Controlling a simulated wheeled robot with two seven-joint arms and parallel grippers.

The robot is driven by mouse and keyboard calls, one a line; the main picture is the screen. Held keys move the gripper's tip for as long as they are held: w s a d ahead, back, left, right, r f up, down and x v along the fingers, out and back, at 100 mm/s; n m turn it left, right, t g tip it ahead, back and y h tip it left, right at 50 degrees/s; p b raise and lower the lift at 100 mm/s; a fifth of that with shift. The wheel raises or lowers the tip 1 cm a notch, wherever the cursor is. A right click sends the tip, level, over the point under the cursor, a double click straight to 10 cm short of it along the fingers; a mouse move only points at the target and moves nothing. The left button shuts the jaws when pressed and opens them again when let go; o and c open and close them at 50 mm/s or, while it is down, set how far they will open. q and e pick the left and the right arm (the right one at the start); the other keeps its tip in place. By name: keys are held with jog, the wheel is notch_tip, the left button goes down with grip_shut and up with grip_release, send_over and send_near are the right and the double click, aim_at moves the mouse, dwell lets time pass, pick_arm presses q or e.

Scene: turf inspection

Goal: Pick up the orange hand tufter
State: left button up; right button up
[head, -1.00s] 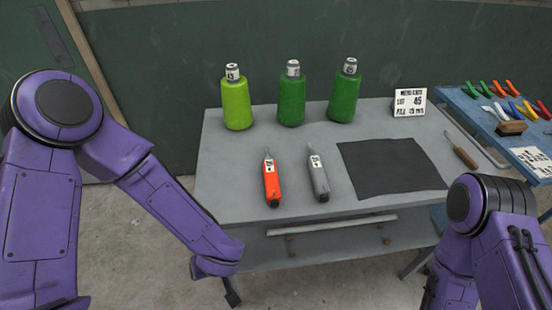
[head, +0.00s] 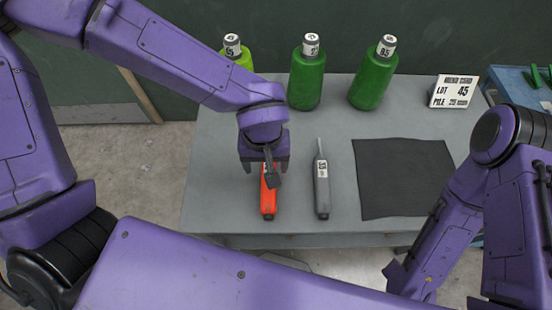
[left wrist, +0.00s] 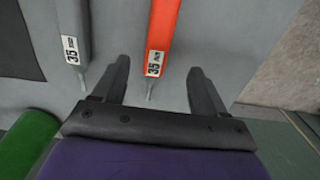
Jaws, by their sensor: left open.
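The orange hand tufter (head: 268,200) lies on the grey table, its thin tip end partly hidden under my left gripper in the head view. My left gripper (head: 264,170) is open above that tip end. In the left wrist view the tufter (left wrist: 162,28) shows its "35" label, and its needle points in between the open fingers of my left gripper (left wrist: 157,68). Nothing is held. A grey hand tufter (head: 322,190) lies parallel to it on the right, and it also shows in the left wrist view (left wrist: 72,22). My right gripper is not in view.
A black mat (head: 400,180) lies right of the tufters. A "LOT 45" sign (head: 453,92) and a blue table (head: 520,85) are further right.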

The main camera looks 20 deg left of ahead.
aim_at(268, 197)
pick_arm(q)
jog(key=f, duration=0.4)
jog(key=shift+s+b, duration=0.3)
jog(key=shift+s, duration=0.05)
jog(key=shift+s+d+f, duration=0.1)
jog(key=shift+s+f, duration=0.1)
jog(key=shift+f, duration=0.15)
jog(key=f, duration=0.2)
jog(key=w+f, duration=0.1)
jog(key=f, duration=0.2)
jog(key=shift+w+d+f, duration=0.1)
jog(key=shift+f, duration=0.2)
jog(key=shift+r, duration=0.1)
grip_shut()
